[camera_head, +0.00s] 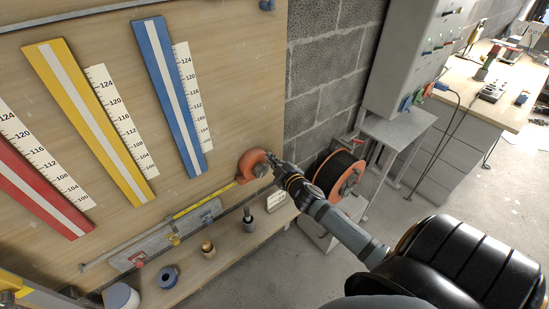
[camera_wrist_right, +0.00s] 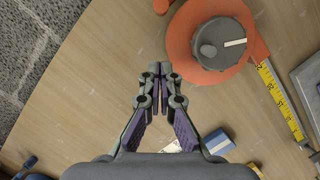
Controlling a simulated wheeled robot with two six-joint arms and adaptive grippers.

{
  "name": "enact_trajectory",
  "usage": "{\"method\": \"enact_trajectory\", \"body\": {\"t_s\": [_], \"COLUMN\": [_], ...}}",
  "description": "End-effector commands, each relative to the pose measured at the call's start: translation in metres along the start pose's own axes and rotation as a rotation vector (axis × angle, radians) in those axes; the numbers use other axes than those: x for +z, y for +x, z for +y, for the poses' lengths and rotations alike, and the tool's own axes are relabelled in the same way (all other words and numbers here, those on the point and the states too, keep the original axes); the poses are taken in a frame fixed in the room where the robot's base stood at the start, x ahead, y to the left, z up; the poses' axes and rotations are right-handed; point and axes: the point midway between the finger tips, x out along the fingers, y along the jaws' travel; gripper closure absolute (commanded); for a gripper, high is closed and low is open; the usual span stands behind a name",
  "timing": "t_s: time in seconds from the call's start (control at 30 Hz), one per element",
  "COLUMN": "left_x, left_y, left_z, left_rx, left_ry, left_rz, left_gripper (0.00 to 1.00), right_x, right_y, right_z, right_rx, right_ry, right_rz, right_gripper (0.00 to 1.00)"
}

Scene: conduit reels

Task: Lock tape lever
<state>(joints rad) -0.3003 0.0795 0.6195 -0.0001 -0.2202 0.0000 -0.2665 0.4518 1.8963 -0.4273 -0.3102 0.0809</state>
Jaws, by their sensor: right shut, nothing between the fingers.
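The orange tape measure (camera_head: 252,165) is mounted low on the wooden board, with its yellow tape (camera_head: 205,200) drawn out to the lower left. In the right wrist view the orange case (camera_wrist_right: 180,55) carries a round grey dial (camera_wrist_right: 222,42) with a white bar on it. A small orange tab (camera_wrist_right: 160,6) sticks out at its upper left; I cannot tell which part is the lever. My right gripper (camera_head: 271,158) is beside the case's right edge. In the wrist view its fingertips (camera_wrist_right: 160,68) are shut and empty, just left of the case. My left gripper is not in view.
Yellow (camera_head: 90,125), blue (camera_head: 168,95) and red (camera_head: 40,192) strips with scales hang on the board. A metal rail (camera_head: 165,240) lies below the tape. A black reel (camera_head: 338,176) stands behind my right arm.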

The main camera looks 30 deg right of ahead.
Motion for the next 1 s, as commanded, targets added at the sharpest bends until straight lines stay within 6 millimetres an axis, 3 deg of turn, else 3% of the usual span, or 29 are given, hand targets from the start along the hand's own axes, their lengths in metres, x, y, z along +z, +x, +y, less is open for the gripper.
{"method": "enact_trajectory", "body": {"t_s": [0.13, 0.2, 0.4, 1.0], "left_x": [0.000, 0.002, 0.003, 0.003], "left_y": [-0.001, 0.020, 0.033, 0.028], "left_z": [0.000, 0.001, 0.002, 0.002], "left_rx": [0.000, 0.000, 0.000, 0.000], "left_ry": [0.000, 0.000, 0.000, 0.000], "left_rz": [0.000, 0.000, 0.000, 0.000], "left_gripper": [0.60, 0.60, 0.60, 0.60], "right_x": [0.001, 0.021, 0.037, 0.038], "right_y": [0.030, 0.032, 0.036, 0.036], "right_z": [0.000, -0.006, -0.002, 0.003], "right_rx": [0.001, -0.001, 0.000, -0.007], "right_ry": [0.003, -0.007, -0.004, 0.024], "right_rz": [0.001, 0.001, 0.001, 0.000], "right_gripper": [1.00, 1.00, 1.00, 1.00]}}
